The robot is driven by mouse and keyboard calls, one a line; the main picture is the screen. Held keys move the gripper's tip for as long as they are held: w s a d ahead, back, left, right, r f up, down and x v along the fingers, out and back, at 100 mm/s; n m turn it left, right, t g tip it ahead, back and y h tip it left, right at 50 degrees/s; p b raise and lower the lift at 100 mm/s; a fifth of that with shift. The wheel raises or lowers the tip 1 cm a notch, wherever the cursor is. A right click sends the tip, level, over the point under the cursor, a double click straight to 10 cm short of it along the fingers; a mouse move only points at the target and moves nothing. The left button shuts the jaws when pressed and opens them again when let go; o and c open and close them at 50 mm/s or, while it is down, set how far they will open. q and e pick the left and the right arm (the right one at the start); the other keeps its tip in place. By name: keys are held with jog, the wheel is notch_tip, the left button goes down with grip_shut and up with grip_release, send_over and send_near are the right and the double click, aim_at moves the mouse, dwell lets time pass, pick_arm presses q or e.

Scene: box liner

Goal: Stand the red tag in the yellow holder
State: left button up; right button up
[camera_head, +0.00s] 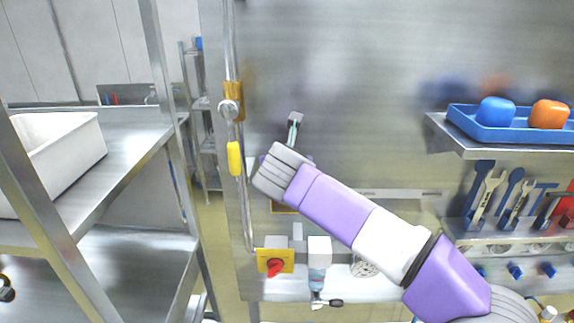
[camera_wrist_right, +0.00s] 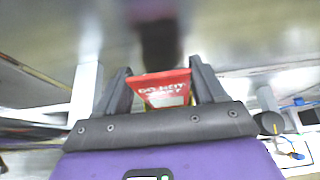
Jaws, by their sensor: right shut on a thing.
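The red tag (camera_wrist_right: 164,82), with white lettering and a pale panel, sits between the two dark fingers of my right gripper (camera_wrist_right: 160,72) in the right wrist view. The gripper is shut on it. In the head view my right gripper (camera_head: 294,127) is in front of the grey metal panel, left of centre, and the tag cannot be made out. A yellow-edged piece (camera_head: 284,208) shows below my wrist, partly hidden by my arm. I cannot tell if it is the yellow holder. My left gripper is not in view.
A yellow box with a red knob (camera_head: 275,262) is low on the panel. A vertical pipe with a yellow handle (camera_head: 234,158) runs left of my gripper. A metal rack with a white bin (camera_head: 62,150) is at left. A blue tray (camera_head: 520,133) and hanging tools are at right.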

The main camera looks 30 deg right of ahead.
dwell(0.3)
jog(key=o, duration=1.1)
jog(key=v, duration=0.7)
jog(key=shift+s, duration=0.25)
jog(key=shift+a, duration=0.1)
